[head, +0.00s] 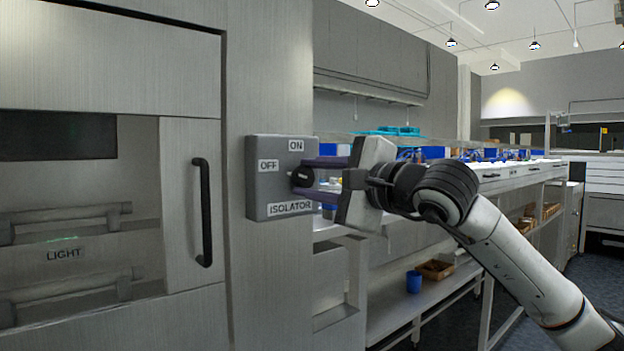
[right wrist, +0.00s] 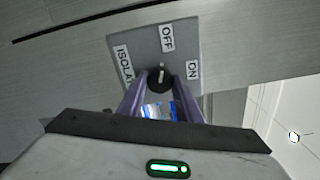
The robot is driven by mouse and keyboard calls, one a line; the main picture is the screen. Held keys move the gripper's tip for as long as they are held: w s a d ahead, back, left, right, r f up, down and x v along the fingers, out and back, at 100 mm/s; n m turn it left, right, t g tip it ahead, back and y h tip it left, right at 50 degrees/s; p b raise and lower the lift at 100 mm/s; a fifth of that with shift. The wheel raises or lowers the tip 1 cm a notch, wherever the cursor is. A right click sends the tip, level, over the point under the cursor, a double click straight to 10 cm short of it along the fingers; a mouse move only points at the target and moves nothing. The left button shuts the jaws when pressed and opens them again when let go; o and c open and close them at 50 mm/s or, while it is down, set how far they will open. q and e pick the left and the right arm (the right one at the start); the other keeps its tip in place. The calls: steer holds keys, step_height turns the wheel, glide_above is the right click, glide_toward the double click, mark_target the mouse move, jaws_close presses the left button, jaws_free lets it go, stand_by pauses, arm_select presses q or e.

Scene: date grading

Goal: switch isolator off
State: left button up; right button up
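The isolator (head: 262,195) is a grey box on the steel wall, with ON at its top, OFF at its left and ISOLATOR along its bottom. It also shows in the right wrist view (right wrist: 140,45). Its round black knob (head: 302,177) has a pale mark that seems to line up with OFF in the right wrist view (right wrist: 159,80). My right gripper (head: 304,178) is open, its purple fingers above and below the knob in the head view. Whether the fingertips touch the knob is unclear. My left gripper is not in view.
A steel cabinet with a black handle (head: 204,212) and a LIGHT label stands left of the isolator. A long bench with shelves (head: 432,292) runs away to the right, holding a blue cup (head: 413,282) and brown trays. Dark floor lies open at the lower right.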

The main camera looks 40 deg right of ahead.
steer(key=o, duration=0.4)
steer(key=shift+o, duration=0.2)
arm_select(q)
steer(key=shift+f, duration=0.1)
arm_select(e)
steer(key=shift+s, duration=0.35)
arm_select(q)
steer(key=b, duration=0.1)
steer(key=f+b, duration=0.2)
steer(key=b, duration=0.1)
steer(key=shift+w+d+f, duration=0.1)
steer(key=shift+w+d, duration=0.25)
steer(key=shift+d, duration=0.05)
arm_select(e)
steer(key=s, duration=0.9)
steer(key=shift+s+d, duration=0.3)
steer(key=shift+d, duration=0.05)
